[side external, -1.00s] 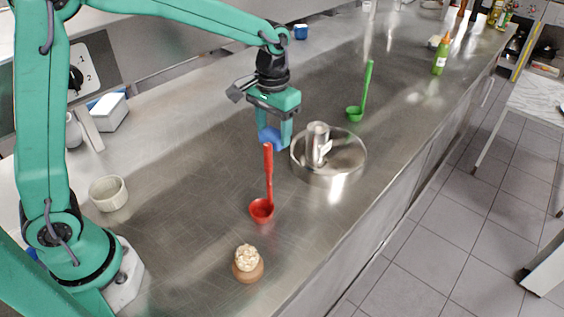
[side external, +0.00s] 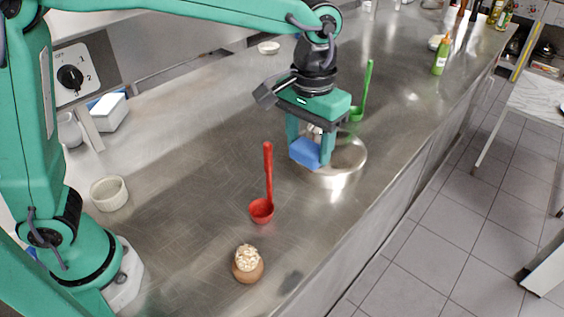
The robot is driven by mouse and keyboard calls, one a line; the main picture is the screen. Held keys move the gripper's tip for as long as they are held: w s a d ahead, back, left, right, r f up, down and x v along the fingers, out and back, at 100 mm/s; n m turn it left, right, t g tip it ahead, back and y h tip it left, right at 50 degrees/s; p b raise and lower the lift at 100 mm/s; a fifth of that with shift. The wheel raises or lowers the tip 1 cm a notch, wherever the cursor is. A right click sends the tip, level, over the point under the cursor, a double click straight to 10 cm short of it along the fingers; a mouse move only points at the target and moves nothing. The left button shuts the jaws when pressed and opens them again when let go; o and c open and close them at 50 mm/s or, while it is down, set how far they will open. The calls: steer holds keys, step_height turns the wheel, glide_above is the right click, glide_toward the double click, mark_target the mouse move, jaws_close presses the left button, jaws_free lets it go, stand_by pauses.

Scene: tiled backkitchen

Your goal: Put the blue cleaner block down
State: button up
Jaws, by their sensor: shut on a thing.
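The blue cleaner block (side external: 305,152) is between the fingers of my gripper (side external: 310,148), which is shut on it. The block is held up in the air, tilted in the picture. It overlaps the round steel basin (side external: 341,180) and covers part of its left side. I cannot tell exactly how high the block is or whether it is over the basin. The upright steel piece in the basin is mostly hidden behind my gripper.
A green ladle (side external: 357,113) is behind my gripper. A white bowl (side external: 109,193) is at left. The counter between bowl and red ladle is clear.

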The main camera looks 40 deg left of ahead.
steer(key=s+d, duration=0.5)
steer(key=d, duration=0.2)
step_height(320, 180, down, 11)
steer(key=shift+w+a, duration=0.15)
steer(key=shift+a, duration=0.25)
steer(key=w+a+f, duration=0.2)
steer(key=w, duration=0.1)
steer(key=w+a+f, duration=0.2)
steer(key=w, duration=0.1)
steer(key=w+a+f, duration=0.2)
steer(key=w+f, duration=0.1)
steer(key=w, duration=0.1)
steer(key=shift+a, duration=0.1)
steer(key=shift+f, duration=2)
steer(key=shift+f, duration=0.1)
steer(key=o, duration=1)
